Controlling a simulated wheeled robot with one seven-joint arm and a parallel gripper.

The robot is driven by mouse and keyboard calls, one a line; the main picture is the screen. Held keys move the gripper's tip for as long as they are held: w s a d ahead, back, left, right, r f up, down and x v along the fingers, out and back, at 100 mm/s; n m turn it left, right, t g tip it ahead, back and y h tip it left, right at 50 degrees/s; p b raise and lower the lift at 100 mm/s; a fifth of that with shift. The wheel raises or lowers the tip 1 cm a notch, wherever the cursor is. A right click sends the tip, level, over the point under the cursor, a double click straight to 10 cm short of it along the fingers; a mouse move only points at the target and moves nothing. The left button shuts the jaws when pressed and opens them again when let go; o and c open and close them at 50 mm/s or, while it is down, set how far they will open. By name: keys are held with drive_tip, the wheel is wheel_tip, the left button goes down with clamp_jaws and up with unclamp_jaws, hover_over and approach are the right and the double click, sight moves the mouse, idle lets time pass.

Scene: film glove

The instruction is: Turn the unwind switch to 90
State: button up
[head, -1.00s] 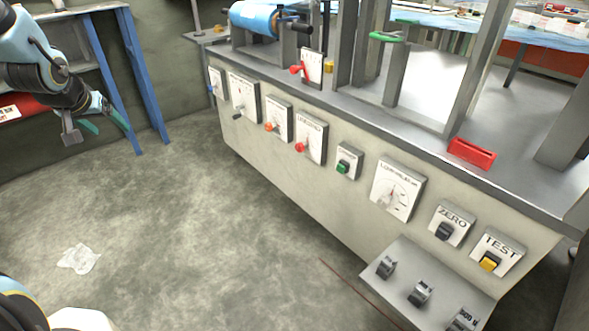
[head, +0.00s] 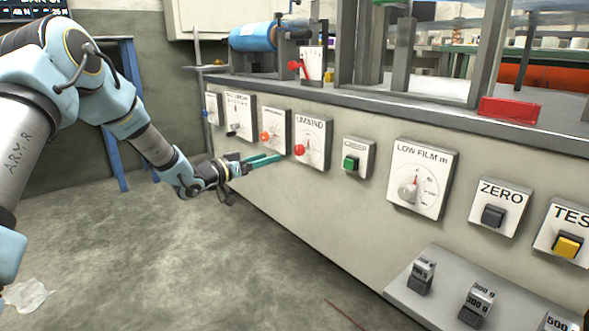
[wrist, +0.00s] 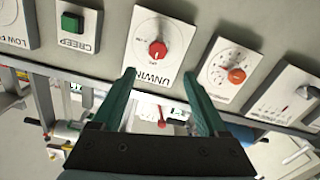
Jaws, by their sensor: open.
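The unwind switch is a red knob (head: 299,150) on a white plate marked UNWIND (head: 312,142) on the front of the grey machine. The wrist view shows the red knob (wrist: 157,50) upside down, beyond the fingertips and roughly between them. My gripper (head: 280,158) has green fingers and is just left of the knob in the head view. In the wrist view my gripper (wrist: 158,78) is open with nothing between its fingers. It looks apart from the knob; the exact gap cannot be told.
An orange knob (head: 265,137) on its own plate is close left of the unwind plate. A green CREEP button (head: 351,162) and the LOW FILM dial (head: 416,185) are to the right. A ledge with weights (head: 421,272) juts out below.

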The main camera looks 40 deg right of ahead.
sight(297, 150)
drive_tip(key=d+b, duration=0.1)
drive_tip(key=d, duration=0.2)
drive_tip(key=d+b, duration=0.1)
drive_tip(key=d, duration=0.2)
drive_tip(key=s+d+b, duration=0.1)
drive_tip(key=d, duration=0.2)
drive_tip(key=shift+d+f, duration=0.2)
drive_tip(key=shift+d, duration=0.15)
drive_tip(key=shift+d+r+b, duration=0.15)
drive_tip(key=shift+d+b, duration=0.2)
drive_tip(key=shift+d, duration=0.3)
drive_tip(key=shift+c, duration=0.3)
clamp_jaws()
